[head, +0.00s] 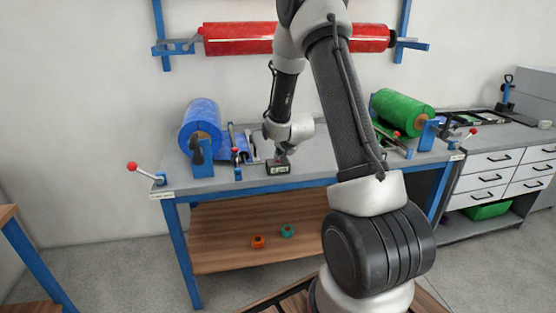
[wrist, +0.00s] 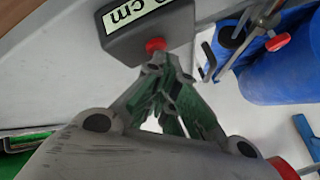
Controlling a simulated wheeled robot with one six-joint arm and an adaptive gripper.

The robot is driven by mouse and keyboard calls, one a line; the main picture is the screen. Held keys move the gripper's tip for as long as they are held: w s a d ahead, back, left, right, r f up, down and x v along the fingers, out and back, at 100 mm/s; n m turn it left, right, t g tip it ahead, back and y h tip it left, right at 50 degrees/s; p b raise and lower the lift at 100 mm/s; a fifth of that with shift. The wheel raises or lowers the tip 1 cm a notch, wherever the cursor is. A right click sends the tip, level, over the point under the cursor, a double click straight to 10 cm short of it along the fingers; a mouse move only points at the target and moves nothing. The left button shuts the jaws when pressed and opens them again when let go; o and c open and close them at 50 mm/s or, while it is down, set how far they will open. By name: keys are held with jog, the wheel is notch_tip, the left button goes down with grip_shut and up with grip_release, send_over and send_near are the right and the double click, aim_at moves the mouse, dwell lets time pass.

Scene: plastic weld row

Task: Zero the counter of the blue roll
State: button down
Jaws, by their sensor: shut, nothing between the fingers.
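The blue roll (head: 201,125) sits on a stand at the left of the workbench; part of it shows at the right of the wrist view (wrist: 285,62). The counter (head: 278,168) is a small dark box with a pale display, right of the blue roll near the bench's front edge. In the wrist view the counter (wrist: 170,27) shows "cm" on its display and a red knob (wrist: 155,45) on its side. My gripper (wrist: 158,62) is shut and empty, its fingertips at the red knob. I cannot tell whether they touch it.
A green roll (head: 403,111) stands at the bench's right. A red roll (head: 238,38) hangs on the wall. A red-knobbed lever (head: 146,173) sticks out at the bench's left end. Orange (head: 258,241) and teal (head: 287,230) pieces lie on the lower shelf.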

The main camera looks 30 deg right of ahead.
jog(key=shift+r, duration=0.85)
jog(key=shift+r, duration=0.15)
notch_tip(320, 180, up, 5)
jog(key=shift+f, duration=0.15)
dwell(0.9)
